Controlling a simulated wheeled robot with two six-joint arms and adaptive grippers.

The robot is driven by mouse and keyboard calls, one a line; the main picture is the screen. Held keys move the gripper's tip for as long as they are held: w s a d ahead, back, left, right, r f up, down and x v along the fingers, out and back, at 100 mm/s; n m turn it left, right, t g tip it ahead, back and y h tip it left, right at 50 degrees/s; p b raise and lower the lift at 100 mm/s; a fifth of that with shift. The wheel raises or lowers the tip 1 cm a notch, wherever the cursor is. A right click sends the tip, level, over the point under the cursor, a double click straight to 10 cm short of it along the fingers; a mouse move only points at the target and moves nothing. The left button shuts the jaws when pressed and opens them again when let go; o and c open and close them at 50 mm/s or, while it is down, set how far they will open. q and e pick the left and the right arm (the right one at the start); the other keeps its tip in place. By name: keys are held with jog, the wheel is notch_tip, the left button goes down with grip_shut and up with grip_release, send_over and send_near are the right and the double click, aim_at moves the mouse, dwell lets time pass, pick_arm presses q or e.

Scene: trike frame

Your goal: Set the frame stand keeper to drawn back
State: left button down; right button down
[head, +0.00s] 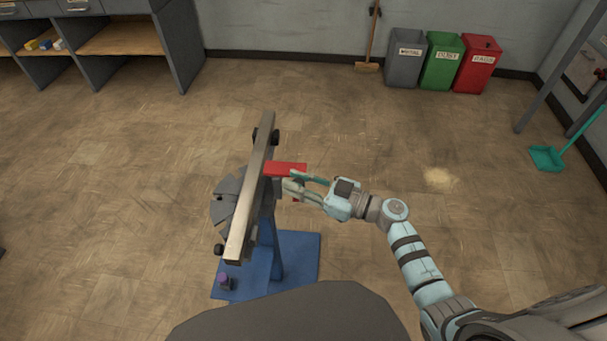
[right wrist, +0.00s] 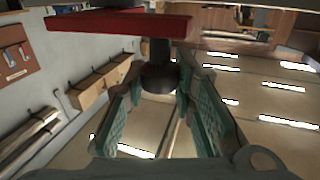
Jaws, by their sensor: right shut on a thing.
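The frame stand has a blue base plate (head: 300,252), a blue post, a grey slotted disc (head: 226,203) and a long metal bar (head: 250,190) tilted across its top. A red block (head: 287,168) sticks out from the stand's right side. My right gripper (head: 291,184) reaches in from the right, just below the red block in the picture. In the right wrist view its fingers (right wrist: 160,98) are around a dark round knob (right wrist: 158,75), which looks like the keeper, beside the red block (right wrist: 120,25). The keeper is hidden by the fingers in the head view. My left gripper is not in view.
Bins in grey (head: 405,65), green (head: 441,68) and red (head: 477,70) stand by the far wall. Shelving (head: 120,38) is at the back left. The floor around the stand is clear.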

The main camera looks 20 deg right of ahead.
jog(key=shift+f, duration=0.1)
jog(key=c, duration=1.3)
grip_release()
jog(key=shift+s+d, duration=0.15)
jog(key=v, duration=1.2)
